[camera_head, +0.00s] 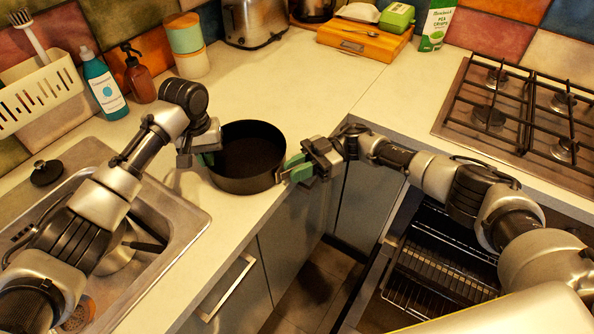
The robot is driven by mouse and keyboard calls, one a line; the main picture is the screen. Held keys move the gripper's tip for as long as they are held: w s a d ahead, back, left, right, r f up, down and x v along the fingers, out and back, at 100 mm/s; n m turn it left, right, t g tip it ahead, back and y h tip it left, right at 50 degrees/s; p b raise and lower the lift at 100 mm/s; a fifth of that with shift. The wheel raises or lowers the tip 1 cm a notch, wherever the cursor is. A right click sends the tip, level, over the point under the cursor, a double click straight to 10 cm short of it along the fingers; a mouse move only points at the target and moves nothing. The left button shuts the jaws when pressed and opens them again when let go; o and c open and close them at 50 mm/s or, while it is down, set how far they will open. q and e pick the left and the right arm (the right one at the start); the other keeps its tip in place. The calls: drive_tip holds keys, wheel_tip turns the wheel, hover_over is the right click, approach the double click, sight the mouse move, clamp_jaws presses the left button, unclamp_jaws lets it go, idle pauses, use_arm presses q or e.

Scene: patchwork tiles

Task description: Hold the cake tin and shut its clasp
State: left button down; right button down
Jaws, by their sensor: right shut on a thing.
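The cake tin (247,183) is dark, round and open at the top. It stands at the counter's front edge, near the inner corner. The clasp is not clearly visible; my right fingers cover that part of the wall.
The sink (185,215) lies to the left and the gas hob (520,115) to the right. A toaster (255,22), a wooden board (364,40), stacked canisters (187,45) and bottles (104,85) stand at the back. The counter (330,90) behind the tin is clear. An oven with racks (435,265) stands open below the hob.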

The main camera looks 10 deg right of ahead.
drive_tip(key=shift+w+f+n+g+h, duration=0.15)
drive_tip(key=shift+n+g+h, duration=0.25)
drive_tip(key=shift+g, duration=0.3)
drive_tip(key=shift+w+r+n+g+h, duration=0.15)
drive_tip(key=shift+n+g+h, duration=0.15)
drive_tip(key=shift+n+g, duration=0.3)
drive_tip(key=shift+f, duration=0.1)
drive_tip(key=c, duration=1.2)
unclamp_jaws()
